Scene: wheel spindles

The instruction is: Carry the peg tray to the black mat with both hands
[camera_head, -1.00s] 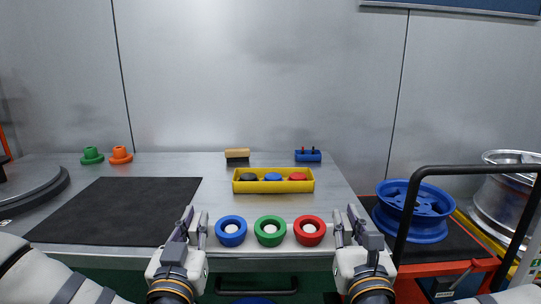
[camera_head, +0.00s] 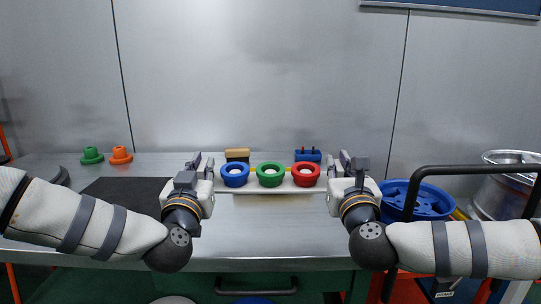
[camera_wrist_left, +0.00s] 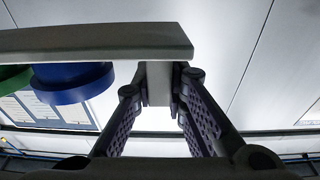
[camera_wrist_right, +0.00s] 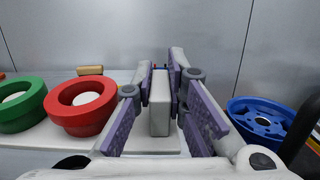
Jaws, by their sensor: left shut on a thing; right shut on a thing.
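The white peg tray (camera_head: 252,186) is held up level above the table, with a blue ring (camera_head: 235,176), a green ring (camera_head: 270,176) and a red ring (camera_head: 306,176) in a row on it. My left gripper (camera_head: 204,168) is shut on the tray's left end tab, which shows between its fingers in the left wrist view (camera_wrist_left: 158,88). My right gripper (camera_head: 338,168) is shut on the right end tab, seen in the right wrist view (camera_wrist_right: 160,105). The black mat (camera_head: 125,188) lies on the table at the left, partly hidden by my left arm.
A yellow bin, a wooden-topped brush (camera_head: 237,154) and a blue block (camera_head: 307,155) stand behind the tray; the bin is almost hidden. Green (camera_head: 91,156) and orange (camera_head: 120,155) spindles stand behind the mat. A blue wheel (camera_head: 425,199) and black rail (camera_head: 455,170) are at right.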

